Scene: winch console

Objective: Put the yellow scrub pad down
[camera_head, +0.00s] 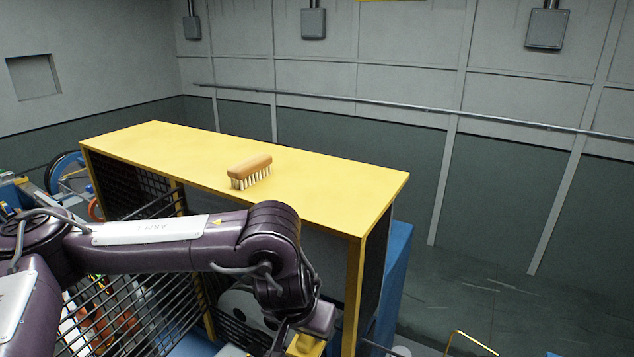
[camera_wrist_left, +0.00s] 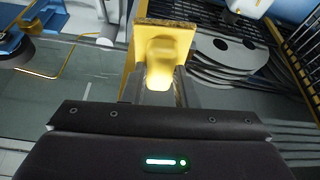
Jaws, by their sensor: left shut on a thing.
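The yellow scrub pad (camera_wrist_left: 165,42) is in the left wrist view, a yellow block with a grip and a brown strip along its far edge. My left gripper (camera_wrist_left: 160,88) is shut on its grip. In the head view a small part of the yellow pad (camera_head: 306,345) shows at the bottom edge, below my left wrist, in front of the yellow-framed console. The fingers are mostly hidden there by my arm. My right gripper is not in view.
A wooden brush (camera_head: 250,171) stands bristles down on the flat yellow console top (camera_head: 330,192), which is otherwise bare. A black mesh gate (camera_head: 135,318) lies below my arm. Blue panels (camera_head: 393,275) stand at the right side, with open floor (camera_head: 480,290) beyond.

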